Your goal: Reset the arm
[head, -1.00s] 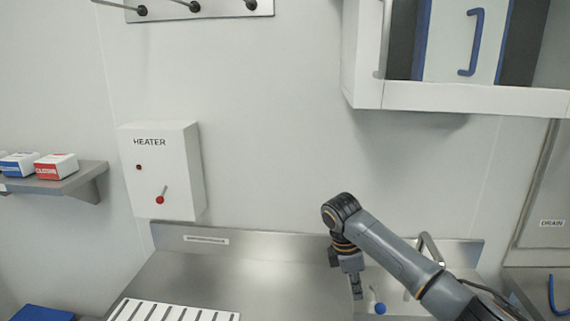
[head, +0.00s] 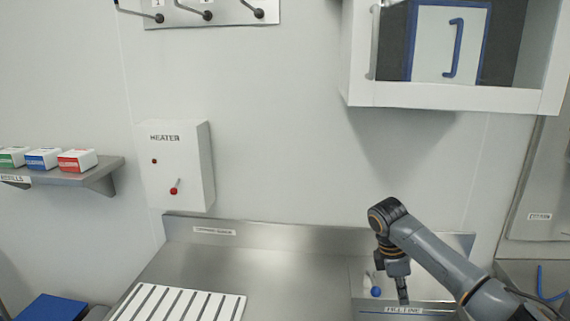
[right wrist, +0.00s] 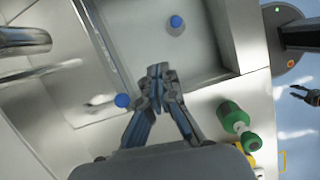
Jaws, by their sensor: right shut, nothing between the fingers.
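My right arm reaches in from the lower right of the head view. Its gripper (head: 403,299) points down over the front of the sink area. In the right wrist view the right gripper (right wrist: 158,72) has its fingertips together with nothing between them. It is apart from the objects around it. My left arm does not show in the head view.
A slotted white rack (head: 180,303), heater box (head: 177,165) and overhead cabinet (head: 440,95) are around the counter.

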